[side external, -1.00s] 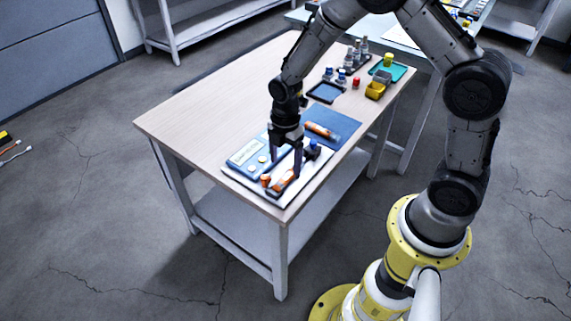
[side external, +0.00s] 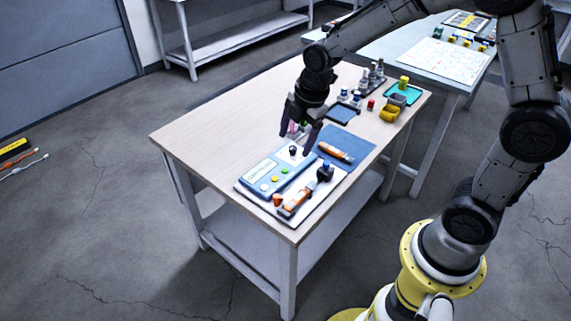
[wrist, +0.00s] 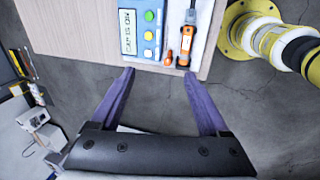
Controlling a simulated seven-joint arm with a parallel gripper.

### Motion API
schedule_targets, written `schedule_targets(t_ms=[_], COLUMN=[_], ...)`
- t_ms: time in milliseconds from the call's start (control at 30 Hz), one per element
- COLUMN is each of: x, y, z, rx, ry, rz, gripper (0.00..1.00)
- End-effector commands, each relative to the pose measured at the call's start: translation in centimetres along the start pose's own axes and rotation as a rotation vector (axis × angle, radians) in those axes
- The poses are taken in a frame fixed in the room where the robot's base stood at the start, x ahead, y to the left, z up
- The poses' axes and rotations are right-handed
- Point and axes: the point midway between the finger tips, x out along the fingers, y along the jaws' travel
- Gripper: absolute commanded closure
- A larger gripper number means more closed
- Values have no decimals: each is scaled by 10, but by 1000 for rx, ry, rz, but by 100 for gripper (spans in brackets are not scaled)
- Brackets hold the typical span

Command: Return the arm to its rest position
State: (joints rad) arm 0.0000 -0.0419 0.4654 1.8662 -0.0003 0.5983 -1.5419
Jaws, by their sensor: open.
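My gripper (side external: 296,141) is open and empty. In the side external view it hangs above the table, over the far part of the blue instrument (side external: 272,178). In the wrist view my gripper (wrist: 158,85) has its two purple fingers spread wide, with only floor seen between them. The blue instrument (wrist: 143,34), with a display and several coloured buttons, shows at the top of the wrist view. An orange sensor-like device (side external: 297,201) lies beside it on a white tray (side external: 243,188), and the device also shows in the wrist view (wrist: 186,43).
The wooden table (side external: 215,130) is clear on its left. An orange tube (side external: 335,152) lies on a blue mat (side external: 357,147). Bottles, a dark tray (side external: 342,114), a yellow bin (side external: 389,114) and a teal tray (side external: 412,94) stand toward the back. A second table (side external: 401,51) is behind.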

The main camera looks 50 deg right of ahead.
Motion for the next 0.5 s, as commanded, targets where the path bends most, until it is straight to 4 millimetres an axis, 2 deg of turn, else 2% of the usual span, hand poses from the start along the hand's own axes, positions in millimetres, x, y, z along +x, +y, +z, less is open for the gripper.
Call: schedule_targets(t_ms=[33, 200, 300, 400, 500], x=[-32, -111, -148, -173, -183], y=[-1, -31, -61, -98, -133], z=[0, 1, 2, 3, 4], rx=[40, 274, 459, 681, 912], ry=[3, 32, 66, 115, 161], rz=[57, 190, 250, 293, 303], gripper=[21, 21, 21, 21, 21])
